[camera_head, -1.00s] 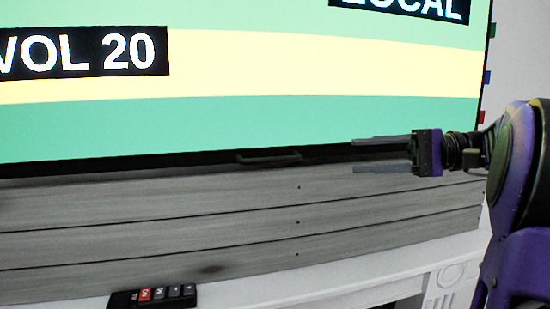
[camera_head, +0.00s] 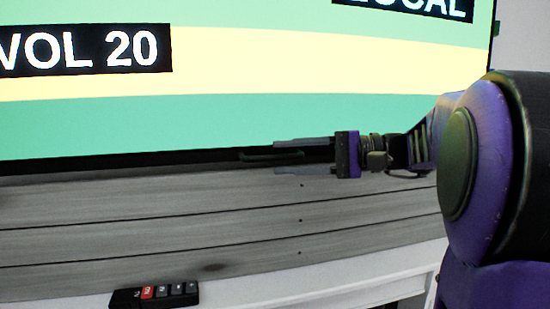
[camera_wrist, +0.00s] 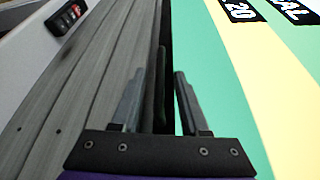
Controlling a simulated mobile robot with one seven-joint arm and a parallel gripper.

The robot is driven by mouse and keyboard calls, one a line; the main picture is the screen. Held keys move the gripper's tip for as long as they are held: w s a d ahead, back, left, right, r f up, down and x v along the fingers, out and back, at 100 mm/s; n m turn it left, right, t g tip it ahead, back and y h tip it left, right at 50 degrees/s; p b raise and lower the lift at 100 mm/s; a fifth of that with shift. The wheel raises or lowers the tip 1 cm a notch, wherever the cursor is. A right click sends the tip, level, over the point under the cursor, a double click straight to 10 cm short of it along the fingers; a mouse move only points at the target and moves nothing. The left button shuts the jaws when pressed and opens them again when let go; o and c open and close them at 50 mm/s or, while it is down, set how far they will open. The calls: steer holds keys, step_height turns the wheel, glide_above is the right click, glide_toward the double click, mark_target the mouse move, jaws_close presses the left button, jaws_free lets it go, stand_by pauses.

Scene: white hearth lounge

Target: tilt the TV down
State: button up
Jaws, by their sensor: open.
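The TV (camera_head: 220,125) fills the upper part of the head view, its screen lit in green and yellow with "VOL 20" on it. A dark handle (camera_head: 262,156) sits at the TV's bottom edge. My gripper (camera_head: 276,157) is open, with one finger above the other, at the right end of the handle. In the wrist view the handle (camera_wrist: 161,75) shows ahead between the two open fingers (camera_wrist: 158,98). One finger lies on the screen side and the other on the wood side. I cannot tell whether either touches anything.
Grey wood planks (camera_head: 130,215) cover the wall below the TV. A white mantel shelf (camera_head: 300,284) runs beneath, with a black remote or button box (camera_head: 155,294) on it. It also shows in the wrist view (camera_wrist: 67,17).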

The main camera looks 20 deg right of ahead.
steer(key=shift+x, duration=1.35)
jaws_close()
stand_by(0.4)
